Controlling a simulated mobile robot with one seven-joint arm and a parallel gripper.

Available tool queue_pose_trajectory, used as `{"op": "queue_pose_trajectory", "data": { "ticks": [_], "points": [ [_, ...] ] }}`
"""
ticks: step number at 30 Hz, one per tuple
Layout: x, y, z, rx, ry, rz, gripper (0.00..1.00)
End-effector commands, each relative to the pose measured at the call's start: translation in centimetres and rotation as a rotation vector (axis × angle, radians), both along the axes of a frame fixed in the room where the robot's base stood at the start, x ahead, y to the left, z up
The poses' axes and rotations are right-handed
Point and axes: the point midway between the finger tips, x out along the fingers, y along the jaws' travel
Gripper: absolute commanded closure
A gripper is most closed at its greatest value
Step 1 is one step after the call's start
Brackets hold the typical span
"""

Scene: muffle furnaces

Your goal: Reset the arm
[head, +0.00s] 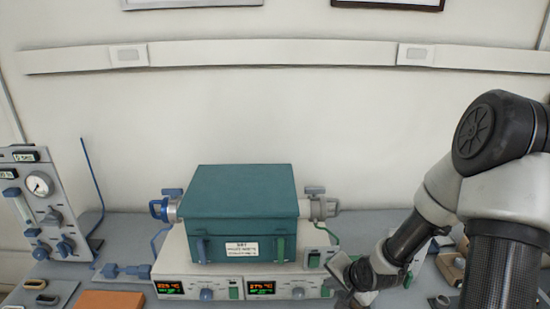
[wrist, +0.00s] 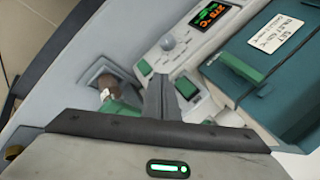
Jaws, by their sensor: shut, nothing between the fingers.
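My gripper (head: 342,274) is at the lower right of the furnace unit in the head view, just beside its front panel. In the wrist view its closed fingers (wrist: 161,82) form a narrow grey wedge with nothing held. The teal furnace box (head: 250,191) has a white label and sits on a pale control base (head: 172,258) with two lit temperature displays. The right display (wrist: 212,14) and the green handle (wrist: 235,63) also show in the wrist view. My arm comes in from the right and hides part of the bench.
A grey gauge panel (head: 40,192) stands on the left of the bench. An orange block (head: 110,300) and a small tray (head: 45,293) lie at the front left. Small brown items (head: 456,263) lie at the right, near my arm.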

Motion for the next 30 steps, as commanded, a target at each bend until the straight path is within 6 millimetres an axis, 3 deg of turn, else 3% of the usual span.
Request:
{"op": "queue_pose_trajectory", "data": {
  "ticks": [1,4,9,14,18,24,30],
  "points": [
    [-0.1,-0.9,2.2,-0.088,0.002,0.039,1.0],
    [-1.5,-2.6,6.3,-0.252,0.036,0.113,1.0],
    [-4.9,-3.9,13.8,-0.451,0.087,0.213,1.0],
    [-9.8,-3.2,20.2,-0.539,0.118,0.307,1.0],
    [-14.6,-1.2,25.0,-0.561,0.105,0.418,1.0],
    [-19.7,1.8,29.2,-0.591,0.033,0.583,1.0],
    [-22.0,3.0,30.4,-0.596,0.003,0.658,1.0]
  ]
}}
